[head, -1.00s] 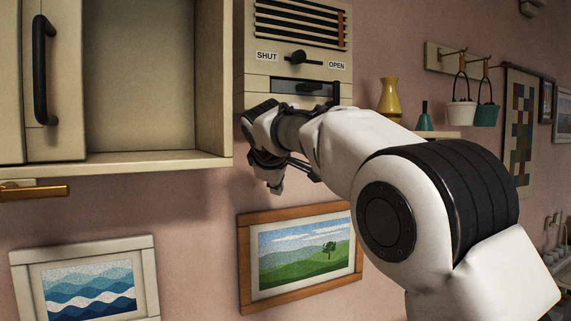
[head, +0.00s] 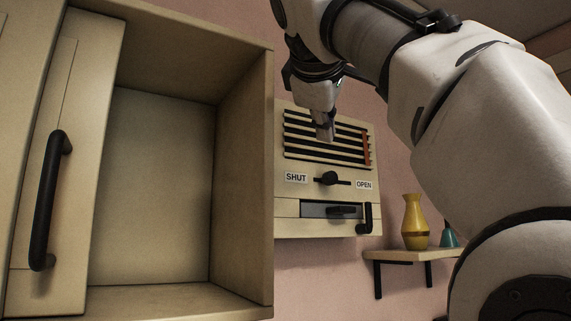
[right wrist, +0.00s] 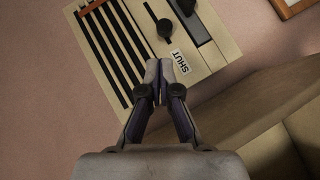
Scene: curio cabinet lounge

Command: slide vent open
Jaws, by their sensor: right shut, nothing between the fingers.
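The vent (head: 290,112) is a cream wall box with dark slats and an orange-red strip at their right end. Its black slider knob (head: 328,178) sits between the SHUT label (head: 296,177) and the OPEN label (head: 364,185), at the SHUT side of its slot. The knob also shows in the right wrist view (right wrist: 165,28), past the fingertips. My right gripper (head: 325,132) is shut and empty in front of the slats, above the knob and apart from it. In the right wrist view its closed fingertips (right wrist: 161,72) appear beside the SHUT label. My left gripper is not in view.
An open cream cabinet (head: 245,180) juts out left of the vent, with a black door handle (head: 48,200). Below the slider are a dark recess and a black lever (head: 366,219). A shelf (head: 400,256) at right holds a yellow vase (head: 415,222) and a teal object (head: 449,238).

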